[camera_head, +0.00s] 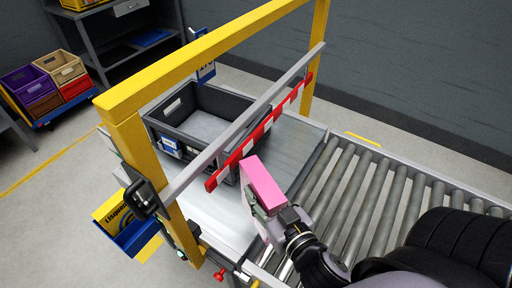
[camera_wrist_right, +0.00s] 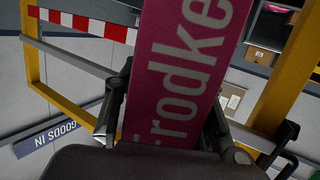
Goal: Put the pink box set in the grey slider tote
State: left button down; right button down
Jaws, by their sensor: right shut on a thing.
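The pink box set (camera_head: 262,185) is a long pink block in the head view, held in front of the red and white barrier. In the right wrist view the pink box set (camera_wrist_right: 182,70) fills the middle and shows large pale lettering. My right gripper (camera_head: 277,211) is shut on its near end; its fingers (camera_wrist_right: 165,110) flank the box in the wrist view. The grey slider tote (camera_head: 158,126) stands on the metal plate beyond the barrier, and its visible floor looks bare. The barrier hides part of its near right side. My left gripper is not in view.
A yellow frame (camera_head: 205,54) carries a grey rail and a red and white striped bar (camera_head: 262,132) between my right gripper and the tote. A roller conveyor (camera_head: 385,195) runs to the right.

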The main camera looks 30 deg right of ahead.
aim_at(194, 133)
jog(key=k+j+u, duration=0.15)
jog(key=k+u, duration=0.35)
jog(key=k, duration=0.15)
jog(key=i+j+u, duration=0.35)
jog(key=i+u, duration=0.35)
jog(key=i, duration=0.15)
jog(key=i+z, duration=0.1)
jog(key=i, duration=0.35)
jog(key=i+j+z, duration=0.1)
jog(key=i, duration=0.4)
jog(key=i+j+z, duration=0.15)
jog(key=i, duration=0.3)
jog(key=i+j+z, duration=0.1)
jog(key=i, duration=0.4)
jog(key=i+l+z, duration=0.2)
jog(key=i+z, duration=0.6)
jog(key=i, duration=0.15)
jog(key=i+z, duration=0.4)
jog(key=i+j+z, duration=0.25)
jog(key=i+z, duration=0.3)
jog(key=z, duration=0.35)
jog(key=i+j+z, duration=0.1)
jog(key=z, duration=0.35)
jog(key=i+j+z, duration=0.1)
jog(key=z, duration=0.35)
